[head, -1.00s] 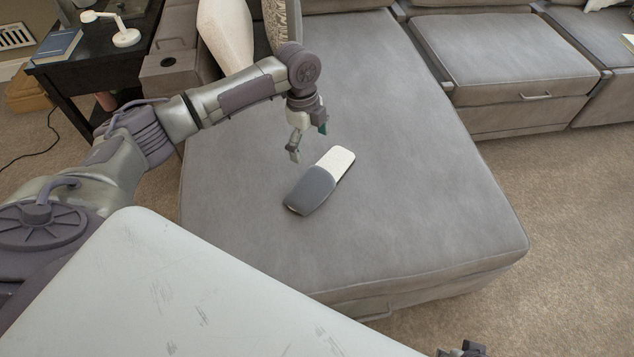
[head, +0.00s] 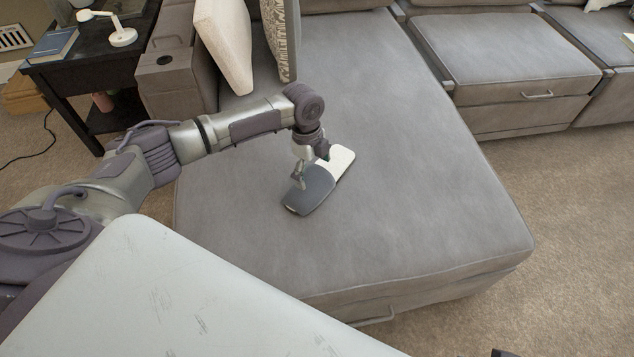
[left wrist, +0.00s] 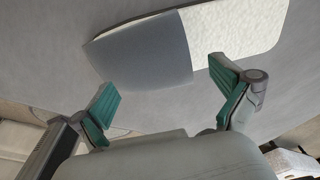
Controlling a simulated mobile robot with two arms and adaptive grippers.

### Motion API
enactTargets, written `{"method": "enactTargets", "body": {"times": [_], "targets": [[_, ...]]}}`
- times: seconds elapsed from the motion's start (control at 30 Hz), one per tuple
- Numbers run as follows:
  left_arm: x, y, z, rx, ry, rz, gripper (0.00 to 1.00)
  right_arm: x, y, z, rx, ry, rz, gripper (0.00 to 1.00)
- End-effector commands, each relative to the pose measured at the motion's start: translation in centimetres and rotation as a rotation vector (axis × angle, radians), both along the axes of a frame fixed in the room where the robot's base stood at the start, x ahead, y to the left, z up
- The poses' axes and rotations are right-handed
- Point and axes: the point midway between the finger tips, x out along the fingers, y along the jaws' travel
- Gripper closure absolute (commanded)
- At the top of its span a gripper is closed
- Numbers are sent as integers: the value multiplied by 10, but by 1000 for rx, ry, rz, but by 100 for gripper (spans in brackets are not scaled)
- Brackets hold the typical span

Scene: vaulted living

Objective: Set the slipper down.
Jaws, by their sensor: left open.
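The slipper (head: 316,196) lies flat on the grey chaise seat (head: 420,190). It has a dark grey upper at the near end and a pale insole at the far end. My left gripper (head: 311,170) is over the middle of the slipper, hiding part of it. In the left wrist view the slipper (left wrist: 150,50) spans the top, and my left gripper (left wrist: 162,85) has its two green-padded fingers spread wide with nothing held between them. Whether a finger touches the slipper is unclear. Only a dark sliver, perhaps of my right gripper (head: 503,353), shows at the bottom edge.
Two cushions, one pale (head: 224,42) and one patterned (head: 281,36), stand at the back left of the chaise. A dark side table (head: 95,62) holds a book and a white lamp. The seat right of the slipper is clear.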

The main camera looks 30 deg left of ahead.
Motion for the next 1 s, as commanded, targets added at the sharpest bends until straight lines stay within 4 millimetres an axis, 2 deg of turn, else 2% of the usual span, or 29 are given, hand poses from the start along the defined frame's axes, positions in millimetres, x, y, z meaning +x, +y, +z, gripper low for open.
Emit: {"method": "enactTargets", "body": {"times": [0.07,0.1,0.6,0.7,1.0], "targets": [[0,0,0,0,0,0,0,0,0,0,0,0,0,60],[0,0,0,0,0,0,3,0,0,0,0,0,0,60],[-1,0,0,0,2,0,87,0,0,0,0,1,0,60],[-1,0,0,0,3,0,100,0,0,0,0,1,0,60],[-1,0,6,0,2,0,100,1,0,1,0,-2,1,60]]}}
